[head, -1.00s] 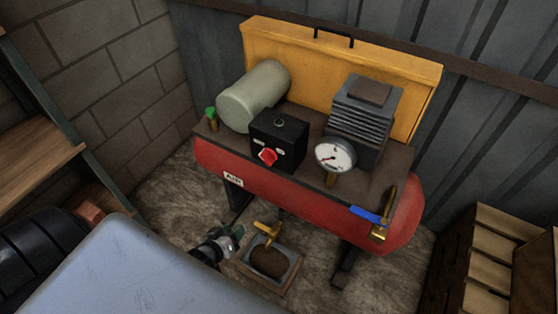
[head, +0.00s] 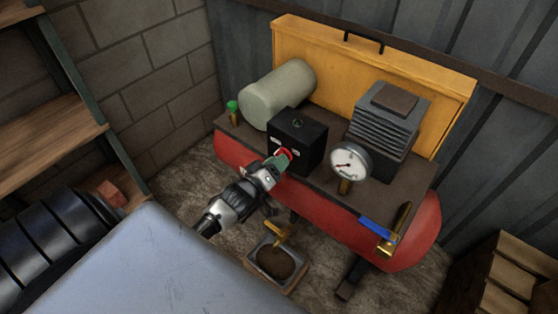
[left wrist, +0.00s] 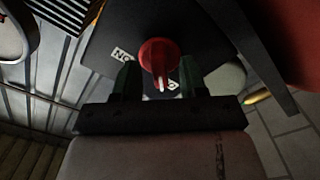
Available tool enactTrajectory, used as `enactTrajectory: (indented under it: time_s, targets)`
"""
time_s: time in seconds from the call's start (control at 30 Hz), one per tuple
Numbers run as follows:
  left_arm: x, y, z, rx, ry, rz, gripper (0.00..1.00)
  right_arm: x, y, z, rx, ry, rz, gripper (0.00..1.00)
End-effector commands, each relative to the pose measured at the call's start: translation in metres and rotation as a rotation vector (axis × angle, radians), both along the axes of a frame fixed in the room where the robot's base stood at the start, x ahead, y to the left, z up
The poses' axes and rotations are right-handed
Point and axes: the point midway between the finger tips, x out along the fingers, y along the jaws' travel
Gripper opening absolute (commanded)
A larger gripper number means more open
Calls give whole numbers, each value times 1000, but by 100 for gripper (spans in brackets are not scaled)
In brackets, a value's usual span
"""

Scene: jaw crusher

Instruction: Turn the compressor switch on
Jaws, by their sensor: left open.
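The compressor switch is a red rotary knob (head: 285,153) on the front of a black box (head: 309,142) on top of the red air compressor (head: 415,228). In the left wrist view the red knob (left wrist: 158,56) has a white pointer mark, with white labels on either side; one reads "ON". My left gripper (head: 277,163) is at the front of the box. Its green fingers are open, one on each side of the knob, in the left wrist view (left wrist: 157,76). I cannot tell whether they touch it. The gripper partly covers the knob in the head view.
A pressure gauge (head: 350,163) and a finned grey block (head: 388,120) stand right of the box. A grey-green cylinder (head: 278,94) is behind it. A blue-handled valve (head: 378,229) is at the right end. A small tray (head: 258,256) sits below on the floor.

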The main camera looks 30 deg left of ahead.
Motion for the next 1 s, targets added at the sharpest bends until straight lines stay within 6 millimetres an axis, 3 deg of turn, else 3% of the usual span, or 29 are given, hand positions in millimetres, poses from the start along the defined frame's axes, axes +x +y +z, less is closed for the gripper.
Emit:
enactTrajectory:
  time_s: [0.13, 0.4, 0.47, 0.7, 1.0]
  targets:
    - [10, -1, 0, 1, -1, 1, 43, 1, -3, 0, -4, -2, -2, 0]
    - [11, -1, 0, 1, 1, 1, 43, 1, -5, 0, -5, -2, -4, 0]
    - [11, -1, 0, 1, 1, 1, 36, 2, -4, 0, -5, -2, -4, 0]
    - [11, -1, 0, 1, 1, 1, 0, 1, -4, 0, -5, -2, -3, 0]
    - [11, -1, 0, 25, -1, 0, 0, 1, -4, 1, -5, -2, -1, 0]
